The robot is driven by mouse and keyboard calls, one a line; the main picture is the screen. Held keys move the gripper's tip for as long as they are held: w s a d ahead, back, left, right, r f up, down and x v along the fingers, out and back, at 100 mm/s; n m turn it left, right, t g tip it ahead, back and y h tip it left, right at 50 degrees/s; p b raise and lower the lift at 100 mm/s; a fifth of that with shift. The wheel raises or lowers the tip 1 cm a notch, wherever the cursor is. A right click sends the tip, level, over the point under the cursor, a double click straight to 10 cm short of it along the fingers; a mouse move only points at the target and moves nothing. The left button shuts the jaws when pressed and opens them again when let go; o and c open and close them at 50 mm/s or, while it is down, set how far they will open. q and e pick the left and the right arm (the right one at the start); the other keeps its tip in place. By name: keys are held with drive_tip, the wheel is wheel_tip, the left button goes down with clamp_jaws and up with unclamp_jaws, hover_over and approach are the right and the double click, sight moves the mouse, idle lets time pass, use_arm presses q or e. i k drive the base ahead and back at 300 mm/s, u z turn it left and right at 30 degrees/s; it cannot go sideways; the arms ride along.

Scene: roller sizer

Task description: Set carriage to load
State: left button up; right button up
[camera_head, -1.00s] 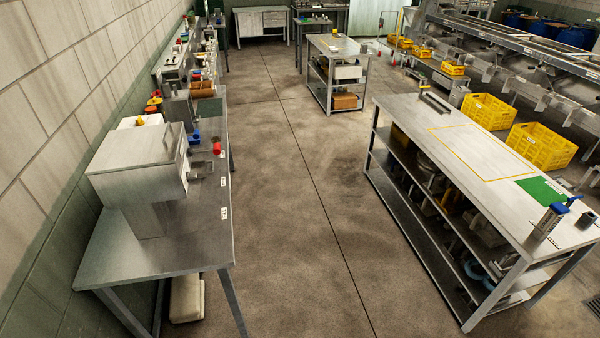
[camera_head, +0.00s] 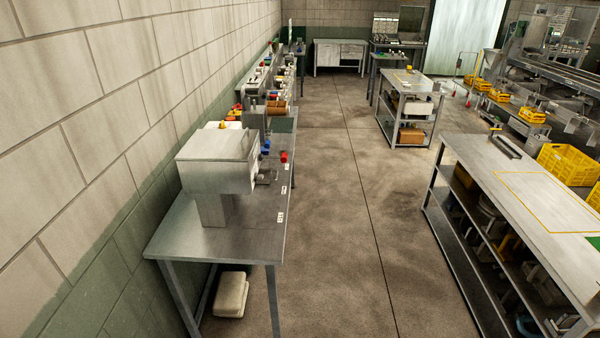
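The carriage cannot be told for sure in this view. A grey box-shaped machine (camera_head: 217,160) stands on a pedestal at the near end of the steel bench (camera_head: 225,243) along the left wall. Small red and blue parts sit at its right side, too small to make out. On the far right, a long sizer-like machine (camera_head: 540,65) with metal rails and yellow crates (camera_head: 531,114) along its front is partly cut off by the picture edge. Neither of my grippers is in view.
A steel workbench (camera_head: 535,180) with loaded shelves stands at the right. A smaller shelved table (camera_head: 410,85) is farther back. A pale container (camera_head: 231,294) lies under the left bench. The concrete aisle (camera_head: 335,220) between the benches is clear.

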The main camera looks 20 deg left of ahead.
sight(268, 172)
drive_tip(key=z, duration=0.25)
drive_tip(key=i, duration=1.85)
drive_tip(key=u, duration=0.65)
drive_tip(key=i, duration=1.05)
drive_tip(key=u, duration=0.95)
